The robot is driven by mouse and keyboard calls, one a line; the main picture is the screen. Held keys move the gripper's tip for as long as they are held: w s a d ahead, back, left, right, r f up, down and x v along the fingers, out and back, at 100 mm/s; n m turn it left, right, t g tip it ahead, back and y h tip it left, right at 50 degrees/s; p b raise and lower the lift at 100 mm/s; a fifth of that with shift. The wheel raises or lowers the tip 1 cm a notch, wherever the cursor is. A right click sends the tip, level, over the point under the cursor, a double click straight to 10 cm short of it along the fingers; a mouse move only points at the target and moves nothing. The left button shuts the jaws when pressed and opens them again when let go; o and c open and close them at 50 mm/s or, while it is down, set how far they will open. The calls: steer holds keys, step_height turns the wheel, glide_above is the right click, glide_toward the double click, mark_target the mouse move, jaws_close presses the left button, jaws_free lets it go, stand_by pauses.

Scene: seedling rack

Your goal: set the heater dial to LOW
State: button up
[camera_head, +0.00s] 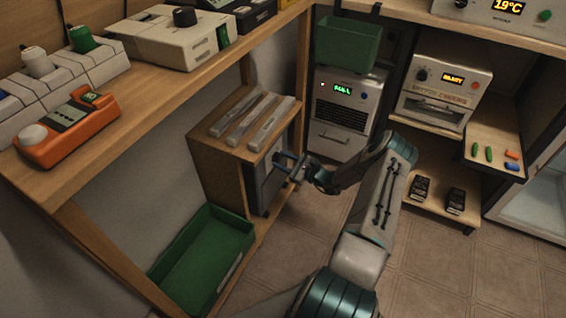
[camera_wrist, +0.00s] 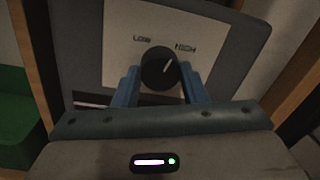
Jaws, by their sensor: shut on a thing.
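The heater dial (camera_wrist: 159,68) is a round black knob with a pale pointer line, on a cream panel in the wrist view. LOW is printed at its upper left and HIGH at its upper right. The pointer is tilted up and to the right, towards HIGH. My gripper (camera_wrist: 158,88) has its blue fingers on either side of the dial, shut on it. In the head view my gripper (camera_head: 291,166) is at the grey front of the heater (camera_head: 262,187), under a wooden cabinet top. The dial is hidden there.
Several grey bars lie on the cabinet top (camera_head: 222,125). A green tray (camera_head: 203,260) sits at the lower left, and a wooden bench (camera_head: 165,90) runs above it. A white unit with a green display (camera_head: 345,112) stands behind my arm. Open tiled floor lies to the right.

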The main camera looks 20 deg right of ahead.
steer(key=n+b, duration=0.1)
steer(key=n, duration=0.5)
steer(key=shift+d+f+n, duration=0.1)
steer(key=shift+d+n, duration=0.05)
steer(key=shift+n, duration=0.25)
steer(key=n, duration=0.5)
steer(key=shift+w+n+y, duration=0.1)
steer(key=shift+n+y, duration=0.3)
steer(key=o, duration=1)
steer(key=shift+c, duration=0.2)
steer(key=shift+d, duration=0.1)
steer(key=r+p+v, duration=0.1)
steer(key=p+v, duration=0.1)
steer(key=v, duration=1.1)
steer(key=shift+s+d+f, duration=0.3)
steer(key=shift+r, duration=0.1)
